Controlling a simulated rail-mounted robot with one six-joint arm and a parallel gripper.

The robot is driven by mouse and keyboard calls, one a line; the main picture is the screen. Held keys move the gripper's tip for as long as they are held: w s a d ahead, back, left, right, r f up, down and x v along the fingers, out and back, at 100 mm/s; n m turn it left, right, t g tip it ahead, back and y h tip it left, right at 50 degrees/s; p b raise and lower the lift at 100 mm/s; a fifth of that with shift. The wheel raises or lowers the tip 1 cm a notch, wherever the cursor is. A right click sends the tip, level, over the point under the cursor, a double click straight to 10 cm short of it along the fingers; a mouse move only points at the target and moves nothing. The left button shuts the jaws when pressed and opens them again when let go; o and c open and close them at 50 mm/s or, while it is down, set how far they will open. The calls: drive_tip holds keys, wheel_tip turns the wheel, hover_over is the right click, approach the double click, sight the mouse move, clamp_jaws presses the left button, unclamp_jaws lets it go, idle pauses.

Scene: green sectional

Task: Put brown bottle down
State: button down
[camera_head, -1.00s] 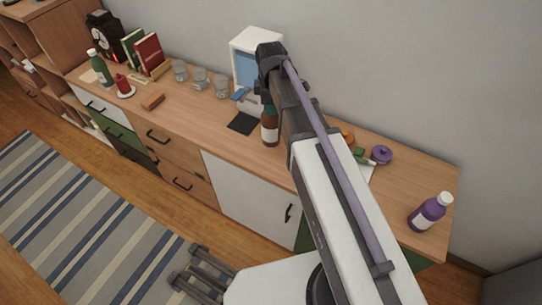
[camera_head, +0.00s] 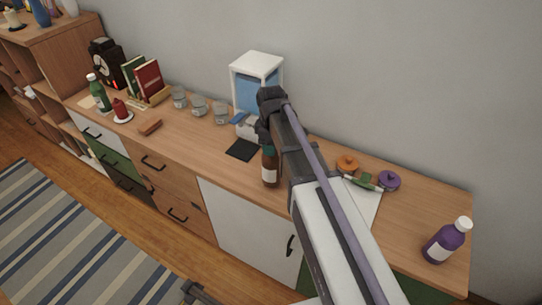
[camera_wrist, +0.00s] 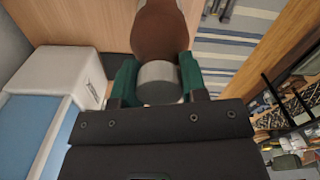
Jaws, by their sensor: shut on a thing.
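The brown bottle (camera_head: 269,170) shows in the head view below my gripper, over the wooden counter (camera_head: 210,160). It looks upright, with a pale label low on its body. In the wrist view the brown bottle (camera_wrist: 160,30) points away from me, its grey cap (camera_wrist: 160,82) between the green fingers. My gripper (camera_wrist: 158,82) is shut on the bottle's top end. In the head view my arm hides part of the bottle's right side. I cannot tell whether its base touches the counter.
A white dispenser with a blue front (camera_head: 257,85) stands behind the bottle. A black mat (camera_head: 241,149) lies to its left, with several grey cups (camera_head: 200,106) beyond. A purple bottle (camera_head: 446,240) stands at the right end. Orange (camera_head: 347,164) and purple (camera_head: 389,180) items lie right of my arm.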

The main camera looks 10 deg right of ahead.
wheel_tip(320, 180, down, 2)
drive_tip(key=shift+f+b, duration=0.2)
drive_tip(key=shift+b, duration=0.2)
drive_tip(key=shift+r, duration=0.25)
drive_tip(key=shift+f, duration=0.2)
drive_tip(key=c, duration=0.7)
unclamp_jaws()
drive_tip(key=shift+o, duration=0.2)
wheel_tip(320, 180, up, 13)
drive_tip(key=p, duration=1.2)
drive_tip(key=shift+f+p, duration=0.15)
drive_tip(key=shift+p, duration=0.25)
drive_tip(key=s+m, duration=1.1)
drive_tip(key=s, duration=0.5)
wheel_tip(320, 180, down, 6)
drive_tip(key=m+b, duration=0.1)
drive_tip(key=b, duration=0.5)
drive_tip(key=shift+s+d, duration=0.15)
